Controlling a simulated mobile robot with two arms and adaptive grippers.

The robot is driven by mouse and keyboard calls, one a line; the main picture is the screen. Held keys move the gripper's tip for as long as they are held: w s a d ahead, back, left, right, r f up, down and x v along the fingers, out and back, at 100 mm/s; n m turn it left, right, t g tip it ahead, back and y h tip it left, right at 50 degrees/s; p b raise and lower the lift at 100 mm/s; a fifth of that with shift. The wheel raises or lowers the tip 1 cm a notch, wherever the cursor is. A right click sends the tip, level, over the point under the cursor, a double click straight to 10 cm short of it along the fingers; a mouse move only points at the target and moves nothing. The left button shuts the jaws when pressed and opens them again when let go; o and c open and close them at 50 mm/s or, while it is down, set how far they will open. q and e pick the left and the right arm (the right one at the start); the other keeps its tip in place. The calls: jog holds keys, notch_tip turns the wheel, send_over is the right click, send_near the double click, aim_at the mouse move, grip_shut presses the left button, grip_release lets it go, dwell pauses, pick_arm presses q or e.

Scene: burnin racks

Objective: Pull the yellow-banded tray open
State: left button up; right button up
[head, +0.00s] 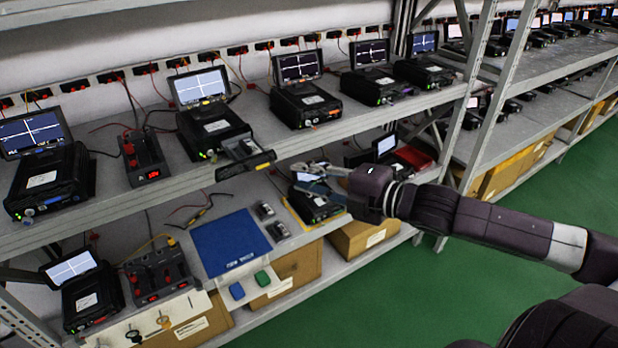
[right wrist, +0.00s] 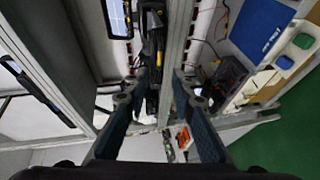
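A tray (head: 241,150) stands out from the front of a black unit (head: 212,126) on the upper shelf. Its long dark front has a small yellow-orange mark near the right end, and a small grey item lies in it. My right gripper (head: 300,171) is to the right of the tray and a little lower, apart from it, in front of the shelf edge. In the right wrist view its two fingers (right wrist: 159,80) are spread with nothing clearly held between them. A dark bar at the left of that view may be the tray front. My left gripper is not in view.
Other black units with screens line the upper shelf. On the lower shelf are a blue mat (head: 228,243), a unit on a yellow-edged base (head: 316,206) below my right gripper, and a red-lit supply (head: 160,275). The green floor (head: 400,300) is clear.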

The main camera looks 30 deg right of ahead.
jog(key=shift+s+r, duration=0.1)
jog(key=shift+s, duration=0.15)
jog(key=shift+d, duration=0.1)
dwell(0.4)
